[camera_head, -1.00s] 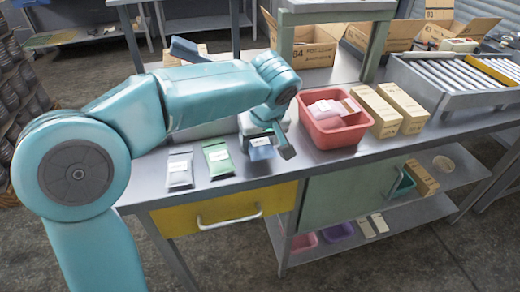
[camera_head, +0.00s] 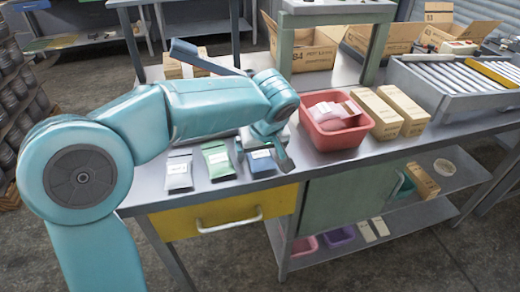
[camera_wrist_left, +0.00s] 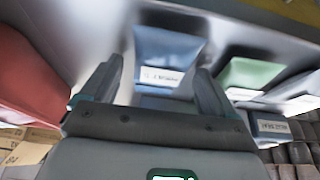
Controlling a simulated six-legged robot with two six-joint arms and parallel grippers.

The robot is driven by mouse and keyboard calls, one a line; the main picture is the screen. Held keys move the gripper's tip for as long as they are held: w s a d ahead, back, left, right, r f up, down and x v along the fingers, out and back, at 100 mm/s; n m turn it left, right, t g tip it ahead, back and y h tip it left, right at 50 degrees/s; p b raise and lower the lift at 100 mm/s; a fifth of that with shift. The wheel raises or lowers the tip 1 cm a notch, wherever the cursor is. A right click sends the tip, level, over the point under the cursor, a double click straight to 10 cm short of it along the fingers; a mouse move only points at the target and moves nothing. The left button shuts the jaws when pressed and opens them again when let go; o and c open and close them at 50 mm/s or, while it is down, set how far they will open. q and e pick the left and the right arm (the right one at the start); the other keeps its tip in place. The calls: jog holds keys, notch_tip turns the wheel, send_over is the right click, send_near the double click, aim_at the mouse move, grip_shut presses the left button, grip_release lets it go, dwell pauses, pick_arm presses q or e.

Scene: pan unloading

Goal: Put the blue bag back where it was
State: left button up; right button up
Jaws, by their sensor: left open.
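The blue bag (camera_head: 262,167), with a white label, lies on the grey bench near its front edge, to the right of the green bag (camera_head: 218,163). My left gripper (camera_head: 285,160) is at the right side of the blue bag in the head view and partly hides it. In the left wrist view, the blue bag (camera_wrist_left: 168,46) shows just beyond and between the fingertips of the open left gripper (camera_wrist_left: 158,72). The green bag (camera_wrist_left: 250,74) is to its right there. I cannot tell whether the fingers touch the bag. My right gripper is not in view.
A grey bag (camera_head: 178,172) lies left of the green one. A red bin (camera_head: 338,138) with pink packs stands right of my gripper, beside cardboard boxes (camera_head: 377,112). A roller rack (camera_head: 455,88) is at the right. The yellow drawer (camera_head: 225,212) is below the bench edge.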

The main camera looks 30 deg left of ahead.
pick_arm(q)
jog(key=p+v, duration=0.2)
jog(key=v, duration=1)
jog(key=shift+s+r, duration=0.1)
jog(key=shift+s, duration=0.05)
